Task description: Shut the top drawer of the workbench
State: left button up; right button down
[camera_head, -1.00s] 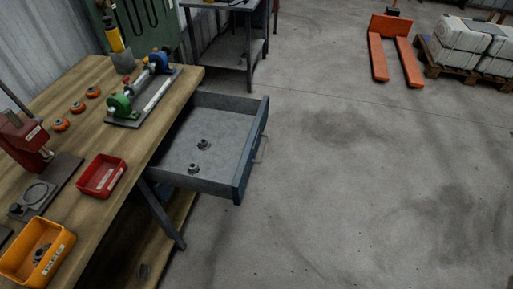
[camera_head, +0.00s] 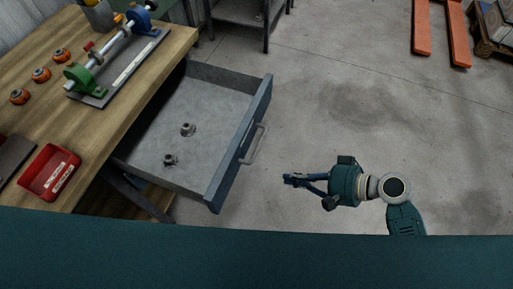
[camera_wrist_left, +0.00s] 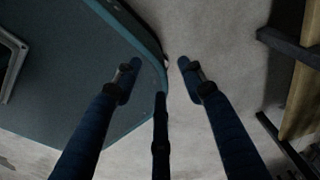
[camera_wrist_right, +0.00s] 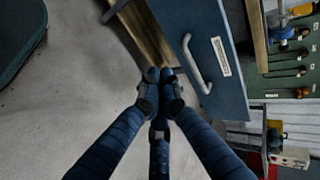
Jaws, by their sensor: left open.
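The top drawer (camera_head: 215,110) of the workbench (camera_head: 135,75) stands pulled out, its grey tray bare except for two small dark metal parts (camera_head: 187,129). Its blue front (camera_head: 240,140) carries a grey bar handle (camera_head: 254,144). My right gripper (camera_head: 290,180) is to the right of the handle, apart from it, with its fingertips together and nothing between them. In the right wrist view the drawer front (camera_wrist_right: 205,60) and handle (camera_wrist_right: 195,65) lie just beyond the fingertips. My left gripper (camera_wrist_left: 160,66) shows only in its wrist view, open and empty over the floor.
The bench top holds a red bin (camera_head: 49,172), several orange rings (camera_head: 41,74) and a shaft assembly (camera_head: 115,52). A grey stand (camera_head: 240,12) is behind the drawer. An orange pallet truck (camera_head: 456,35) is far right. Floor right of the drawer is open.

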notch_tip(320, 180, up, 3)
jog(key=a, duration=0.1)
jog(key=p, duration=0.1)
send_near(236, 167)
notch_tip(236, 167, down, 3)
jog(key=shift+n+y, duration=0.3)
jog(key=a, duration=0.2)
jog(key=w+a+p, duration=0.1)
jog(key=shift+w+a+f, duration=0.2)
jog(key=shift+w+a, duration=0.05)
jog(key=shift+a, duration=0.1)
jog(key=shift+w+a, duration=0.1)
jog(key=shift+a, duration=0.15)
pick_arm(q)
jog(key=shift+s+a+r, duration=0.3)
jog(key=shift+s+r, duration=0.35)
jog(key=shift+r, duration=0.2)
pick_arm(e)
jog(key=shift+a+f, duration=0.1)
